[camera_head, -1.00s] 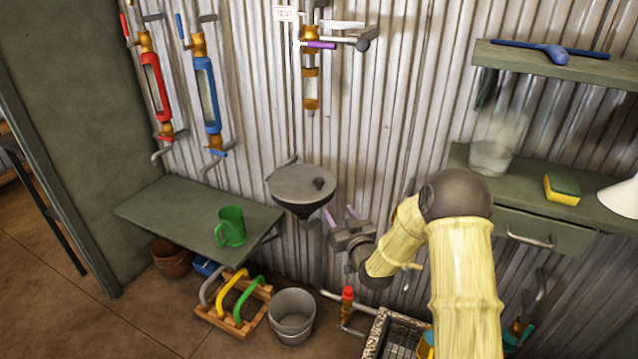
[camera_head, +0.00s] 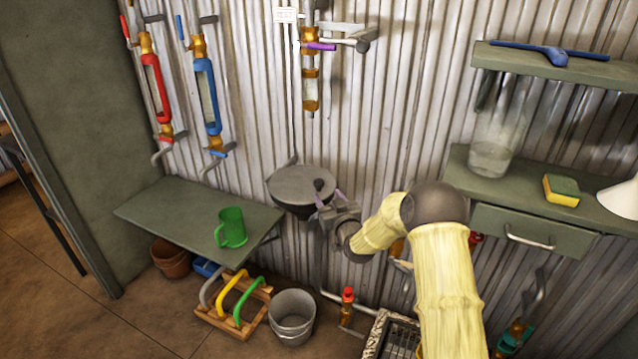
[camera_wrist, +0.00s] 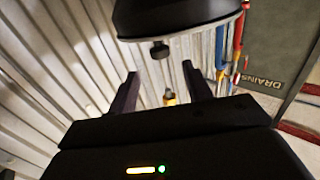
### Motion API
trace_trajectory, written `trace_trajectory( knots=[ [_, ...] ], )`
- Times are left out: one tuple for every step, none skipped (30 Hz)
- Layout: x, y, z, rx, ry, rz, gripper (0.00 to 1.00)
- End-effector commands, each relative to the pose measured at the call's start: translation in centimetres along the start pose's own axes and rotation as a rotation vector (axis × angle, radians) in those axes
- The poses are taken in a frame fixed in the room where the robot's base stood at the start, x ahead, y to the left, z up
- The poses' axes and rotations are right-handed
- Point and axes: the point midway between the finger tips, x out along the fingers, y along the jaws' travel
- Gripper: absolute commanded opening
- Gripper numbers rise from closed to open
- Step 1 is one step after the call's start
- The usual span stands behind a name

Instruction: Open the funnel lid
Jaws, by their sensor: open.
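The funnel (camera_head: 301,208) is a dark grey bowl on the corrugated wall, right of the green shelf. Its round flat lid (camera_head: 295,183) lies shut on top, with a small dark knob (camera_head: 318,184) near its right front edge. My gripper (camera_head: 328,198) is at the lid's right front edge, with its purple fingers open and pointing toward the knob. In the wrist view, the funnel (camera_wrist: 175,15) fills the top and the knob (camera_wrist: 159,50) shows beyond and between my two finger tips (camera_wrist: 160,76). The jaws are empty. I cannot tell whether a finger touches the funnel.
A green mug (camera_head: 231,228) stands on the shelf (camera_head: 160,208) to the left. A metal bucket (camera_head: 292,312) and a rack with coloured handles (camera_head: 235,305) are on the floor below. A sight-glass pipe (camera_head: 310,90) hangs above the funnel.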

Motion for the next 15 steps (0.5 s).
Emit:
trace_trajectory(
  knots=[
    [0.7, -0.1, 0.0, 0.0, 0.002, -0.001, 0.5],
    [1.1, -0.1, 0.0, 0.0, 0.003, -0.001, 0.5],
    [1.6, -0.1, 0.0, 0.001, 0.001, -0.001, 0.5],
    [2.0, 0.0, 0.0, 0.001, 0.002, 0.0, 0.5],
    [2.4, 0.0, 0.0, 0.0, 0.002, 0.0, 0.5],
    [2.9, 0.0, 0.0, 0.0, 0.002, 0.0, 0.5],
    [3.2, 0.0, -0.1, 0.0, 0.003, 0.0, 0.5],
    [3.6, 0.0, 0.0, 0.0, 0.001, 0.0, 0.5],
    [4.1, 0.0, 0.0, 0.0, 0.002, 0.0, 0.5],
    [4.4, 0.0, 0.0, 0.0, 0.002, -0.001, 0.5],
    [4.8, -0.1, 0.0, 0.0, 0.002, -0.001, 0.5],
    [5.3, -0.1, 0.0, -0.001, 0.002, -0.001, 0.5],
    [5.6, -0.1, 0.0, -0.001, 0.001, -0.001, 0.5],
    [6.0, -0.1, 0.0, -0.001, 0.001, -0.001, 0.5],
    [6.4, -0.1, 0.0, -0.001, 0.002, -0.001, 0.5]
  ],
)
